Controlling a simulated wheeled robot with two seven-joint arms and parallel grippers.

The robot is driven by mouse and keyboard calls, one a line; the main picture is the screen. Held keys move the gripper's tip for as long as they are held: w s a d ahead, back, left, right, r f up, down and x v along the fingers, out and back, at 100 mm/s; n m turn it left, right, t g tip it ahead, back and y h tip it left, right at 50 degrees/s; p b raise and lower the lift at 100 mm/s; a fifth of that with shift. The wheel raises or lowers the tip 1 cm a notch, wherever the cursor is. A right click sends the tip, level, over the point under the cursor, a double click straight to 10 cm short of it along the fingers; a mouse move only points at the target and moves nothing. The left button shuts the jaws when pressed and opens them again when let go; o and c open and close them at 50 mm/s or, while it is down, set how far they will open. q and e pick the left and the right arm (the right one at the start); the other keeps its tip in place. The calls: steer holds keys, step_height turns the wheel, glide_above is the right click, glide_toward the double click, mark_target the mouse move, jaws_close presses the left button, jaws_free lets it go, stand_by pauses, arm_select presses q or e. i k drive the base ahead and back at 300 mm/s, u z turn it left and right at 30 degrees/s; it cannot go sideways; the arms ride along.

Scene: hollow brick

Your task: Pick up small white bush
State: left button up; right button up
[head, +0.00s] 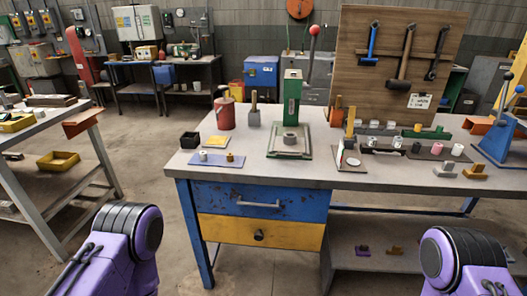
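A small white bush (203,155) stands upright on the left part of a blue mat (217,162) at the workbench's left end. A small brass-coloured bush (229,157) stands on the same mat, to its right. Other small white cylinders (397,142) stand among parts on the right half of the bench, including one at the far right (457,149). Which of these the task names cannot be told for sure. My purple arm links show at the bottom left and bottom right, but neither gripper is in view.
A green press (291,97) with a red-knobbed lever stands mid-bench. A red can (224,112), a black box (190,140) and a blue lever tool (501,128) also stand on the workbench (300,176). A tool board (400,60) rises behind. Bare floor lies left of the bench.

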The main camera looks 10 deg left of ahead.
mark_target(203, 154)
steer(key=u, duration=0.75)
steer(key=k, duration=1)
steer(key=u, duration=1.35)
steer(key=i, duration=1.4)
steer(key=z, duration=1.1)
steer(key=i, duration=0.7)
steer(key=z, duration=0.85)
